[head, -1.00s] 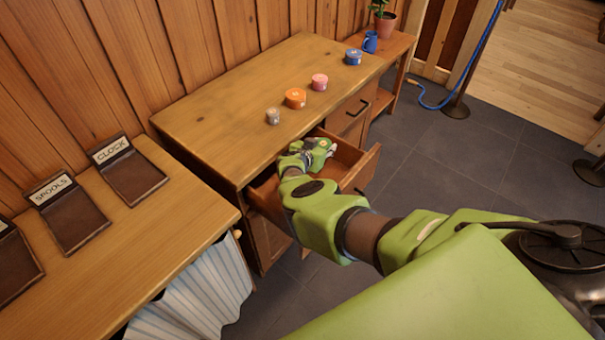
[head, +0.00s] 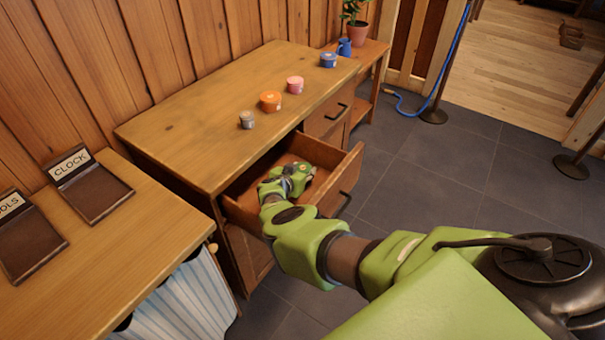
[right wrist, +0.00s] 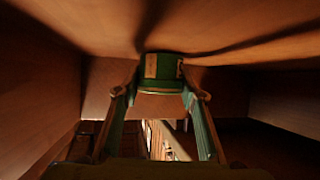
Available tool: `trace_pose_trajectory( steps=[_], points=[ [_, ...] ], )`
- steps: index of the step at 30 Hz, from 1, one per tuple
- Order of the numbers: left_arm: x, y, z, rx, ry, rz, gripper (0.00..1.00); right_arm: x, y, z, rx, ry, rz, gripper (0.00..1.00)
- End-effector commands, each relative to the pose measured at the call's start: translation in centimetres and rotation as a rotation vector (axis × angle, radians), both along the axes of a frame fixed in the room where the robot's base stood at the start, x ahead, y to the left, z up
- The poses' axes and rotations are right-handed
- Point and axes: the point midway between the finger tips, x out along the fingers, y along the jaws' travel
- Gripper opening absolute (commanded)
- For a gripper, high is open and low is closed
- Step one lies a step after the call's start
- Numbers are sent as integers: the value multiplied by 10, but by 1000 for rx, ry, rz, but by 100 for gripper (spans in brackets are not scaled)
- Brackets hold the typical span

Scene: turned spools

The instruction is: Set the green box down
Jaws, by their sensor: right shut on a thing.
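The green box (right wrist: 162,72) is a small round tin with a tan label, seen in the right wrist view. My right gripper (right wrist: 160,95) is shut on it, one finger on each side. In the head view my right gripper (head: 300,178) is down inside the open drawer (head: 325,152) of the wooden cabinet. The box is close to a wooden surface inside the drawer with dark shadows beside it; I cannot tell whether it touches. In the head view the box cannot be told apart from the green gripper. My left gripper is not in view.
On the cabinet top (head: 190,125) stand a grey tin (head: 247,120), an orange tin (head: 270,101), a pink tin (head: 295,85) and a blue tin (head: 328,60). The drawer walls stand close around my right gripper. A CLOCK tray (head: 95,195) lies on the left table.

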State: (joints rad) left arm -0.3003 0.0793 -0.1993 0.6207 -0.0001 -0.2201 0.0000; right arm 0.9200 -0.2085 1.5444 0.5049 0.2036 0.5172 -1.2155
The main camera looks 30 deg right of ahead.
Motion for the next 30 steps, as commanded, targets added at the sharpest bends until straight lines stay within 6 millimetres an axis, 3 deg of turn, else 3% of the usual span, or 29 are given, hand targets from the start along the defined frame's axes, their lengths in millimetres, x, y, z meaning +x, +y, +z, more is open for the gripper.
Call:
trace_pose_trajectory(
  steps=[10, 11, 12, 23, 30],
  points=[
    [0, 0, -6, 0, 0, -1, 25, 0, 0, -7, 0, 0, 0, 17],
    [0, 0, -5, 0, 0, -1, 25, 0, 0, -5, 0, 0, 0, 45],
    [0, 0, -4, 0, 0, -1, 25, 0, 0, -5, 0, 0, 0, 54],
    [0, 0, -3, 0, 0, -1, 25, 0, 0, -4, 0, 0, 0, 54],
    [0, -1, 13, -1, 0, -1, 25, -3, 2, 9, 0, 2, 1, 54]
  ],
)
